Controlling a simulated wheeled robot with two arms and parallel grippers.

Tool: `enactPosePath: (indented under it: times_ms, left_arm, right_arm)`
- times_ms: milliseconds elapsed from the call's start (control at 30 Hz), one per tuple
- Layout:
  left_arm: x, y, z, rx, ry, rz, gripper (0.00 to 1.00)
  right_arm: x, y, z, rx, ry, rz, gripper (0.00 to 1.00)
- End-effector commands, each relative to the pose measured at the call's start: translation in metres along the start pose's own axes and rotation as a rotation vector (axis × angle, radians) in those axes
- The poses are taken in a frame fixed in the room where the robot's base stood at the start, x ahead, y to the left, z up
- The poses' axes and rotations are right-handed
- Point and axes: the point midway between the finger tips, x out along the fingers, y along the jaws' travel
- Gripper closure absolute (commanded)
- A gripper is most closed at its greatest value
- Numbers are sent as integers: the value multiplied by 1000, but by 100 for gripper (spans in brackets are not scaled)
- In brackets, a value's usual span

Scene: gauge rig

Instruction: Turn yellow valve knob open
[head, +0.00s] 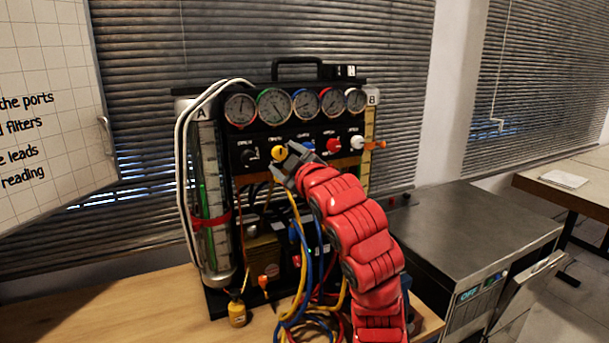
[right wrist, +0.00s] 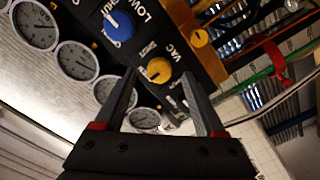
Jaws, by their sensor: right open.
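The yellow valve knob (head: 279,152) is on the black front panel of the gauge rig, in the row below the gauges. It also shows in the right wrist view (right wrist: 158,70), beside a label and with a dark mark on its face. My right gripper (right wrist: 159,78) is open, its two fingers on either side of the knob in that view. In the head view the right gripper (head: 285,160) is at the panel, close to the knob and partly in front of it. I cannot tell whether the fingers touch it. My left gripper is not in view.
A blue knob (right wrist: 118,25) is close beside the yellow one. Black (head: 249,154), red (head: 333,145) and white (head: 357,142) knobs share the row. Pressure gauges (head: 274,107) sit above. Coiled hoses (head: 297,315) hang below. A metal cabinet (head: 460,235) stands to the right.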

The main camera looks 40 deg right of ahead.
Motion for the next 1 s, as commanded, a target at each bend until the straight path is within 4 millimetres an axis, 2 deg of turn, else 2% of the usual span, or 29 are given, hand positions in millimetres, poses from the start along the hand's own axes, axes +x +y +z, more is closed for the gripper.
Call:
enactPosePath:
  times_ms: [400,500,633,800,1000]
  left_arm:
    - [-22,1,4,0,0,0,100]
    - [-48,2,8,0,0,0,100]
    - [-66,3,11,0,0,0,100]
    - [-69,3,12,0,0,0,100]
    - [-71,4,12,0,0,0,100]
  right_arm:
    - [-106,0,3,-2,1,9,28]
    - [-116,-4,6,0,5,8,28]
    - [-131,-4,5,-5,2,8,28]
    - [-151,0,1,-4,2,8,28]
    - [-158,-1,1,-2,-1,2,28]
